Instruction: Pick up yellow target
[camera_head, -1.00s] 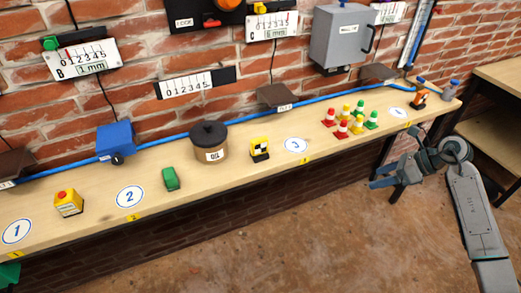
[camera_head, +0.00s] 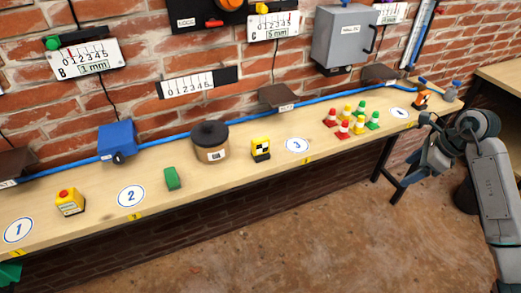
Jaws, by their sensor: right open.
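The yellow target (camera_head: 260,149) is a small yellow block with a black-and-white checkered face. It stands upright on the wooden shelf (camera_head: 225,174), between the brown pot and the round mark 3. My right gripper (camera_head: 413,165) is at the shelf's right front edge, far to the right of the yellow target, open and empty. Part of its jaws is hard to make out against the shelf leg. My left gripper is not in view.
A brown pot with a black lid (camera_head: 210,143) and a green block (camera_head: 172,178) stand left of the target. Several small cones (camera_head: 345,124) and an orange checkered block (camera_head: 421,99) stand to the right. A yellow box with a red button (camera_head: 70,202) stands far left.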

